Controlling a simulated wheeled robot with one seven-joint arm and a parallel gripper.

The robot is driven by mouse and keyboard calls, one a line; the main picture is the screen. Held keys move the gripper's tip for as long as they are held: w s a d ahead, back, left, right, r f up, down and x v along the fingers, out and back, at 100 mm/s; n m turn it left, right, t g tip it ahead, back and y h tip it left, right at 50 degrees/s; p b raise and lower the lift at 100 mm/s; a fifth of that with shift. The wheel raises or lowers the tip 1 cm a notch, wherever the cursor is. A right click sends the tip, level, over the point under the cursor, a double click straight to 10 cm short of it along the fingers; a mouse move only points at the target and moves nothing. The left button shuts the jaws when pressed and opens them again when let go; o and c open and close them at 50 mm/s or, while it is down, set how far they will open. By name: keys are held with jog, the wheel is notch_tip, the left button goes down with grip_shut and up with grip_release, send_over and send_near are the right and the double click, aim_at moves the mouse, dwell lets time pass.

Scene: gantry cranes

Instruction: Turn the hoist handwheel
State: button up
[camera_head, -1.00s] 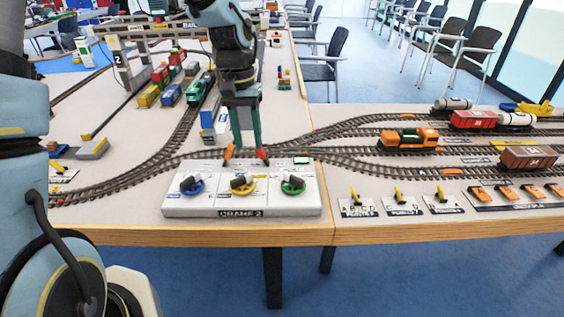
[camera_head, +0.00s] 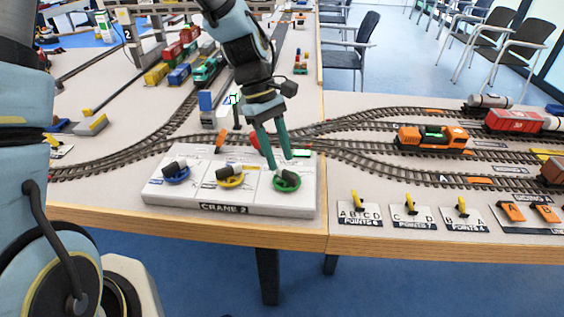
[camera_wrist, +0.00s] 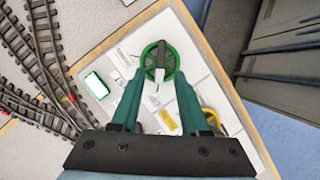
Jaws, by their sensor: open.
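The white CRANE 2 panel (camera_head: 255,209) sits at the table's front edge with three handwheels in a row. They are a blue handwheel (camera_head: 176,176), a yellow handwheel (camera_head: 230,179) and a green handwheel (camera_head: 288,186). I cannot read which is marked hoist. My gripper (camera_head: 281,168) is open, its two green fingers pointing down at the green handwheel. In the wrist view the green handwheel (camera_wrist: 159,74) with its dark grip bar lies just ahead of the fingertips (camera_wrist: 157,82). Whether they touch it is unclear. The yellow handwheel (camera_wrist: 210,118) is partly hidden by a finger.
Tracks (camera_head: 130,168) run close behind the panel. An orange locomotive (camera_head: 432,140) and points levers (camera_head: 409,208) are to the right.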

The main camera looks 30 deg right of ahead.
aim_at(287, 178)
jog(key=shift+x, duration=1.5)
grip_shut()
